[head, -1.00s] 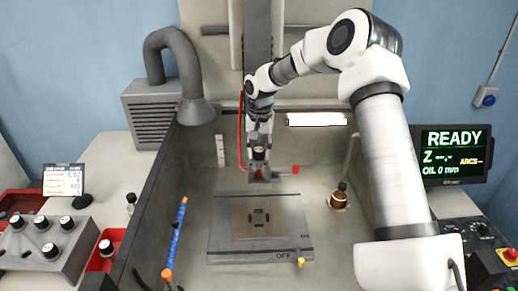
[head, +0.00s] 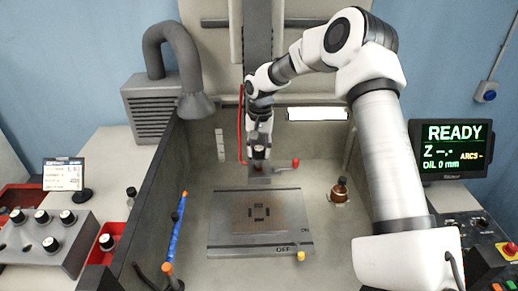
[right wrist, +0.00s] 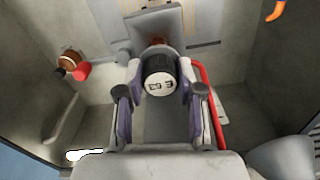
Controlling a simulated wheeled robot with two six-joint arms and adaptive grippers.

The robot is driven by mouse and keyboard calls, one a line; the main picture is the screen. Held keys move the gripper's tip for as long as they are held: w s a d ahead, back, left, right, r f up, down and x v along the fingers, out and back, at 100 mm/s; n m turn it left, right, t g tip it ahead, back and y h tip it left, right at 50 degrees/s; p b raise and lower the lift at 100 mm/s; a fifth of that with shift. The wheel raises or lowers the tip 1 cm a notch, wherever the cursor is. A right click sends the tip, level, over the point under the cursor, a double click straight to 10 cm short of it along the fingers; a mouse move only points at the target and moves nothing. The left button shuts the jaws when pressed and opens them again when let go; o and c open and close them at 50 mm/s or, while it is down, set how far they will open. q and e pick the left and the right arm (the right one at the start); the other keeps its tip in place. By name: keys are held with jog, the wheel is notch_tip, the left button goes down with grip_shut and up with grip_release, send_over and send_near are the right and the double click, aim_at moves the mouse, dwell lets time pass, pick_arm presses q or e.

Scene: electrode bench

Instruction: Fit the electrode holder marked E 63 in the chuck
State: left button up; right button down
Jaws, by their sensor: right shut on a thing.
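My right gripper (head: 259,150) is shut on an electrode holder (right wrist: 160,76), a dark ribbed cylinder with a white marked face. The marking is upside down in the right wrist view and reads like E with two digits that I cannot make out surely. The holder also shows in the head view (head: 259,153), upright between the fingers at the machine's column. A grey block (head: 262,179) lies just below it, with a copper-coloured part between them in the wrist view. I cannot tell whether the holder touches a chuck; my gripper hides that area. My left gripper is not in view.
A plate marked OFF (head: 225,246) lies on the tank floor. A blue hose (head: 173,238) stands left. A rack (head: 38,250) with several holders is outside the tank. The screen (head: 450,147) reads READY.

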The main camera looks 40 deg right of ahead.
aim_at(259, 160)
jog(key=shift+f, duration=0.25)
jog(key=shift+f, duration=1.15)
jog(key=shift+f, duration=0.15)
jog(key=shift+f+b, duration=0.35)
jog(key=shift+f, duration=0.25)
jog(key=shift+c, duration=0.5)
grip_release()
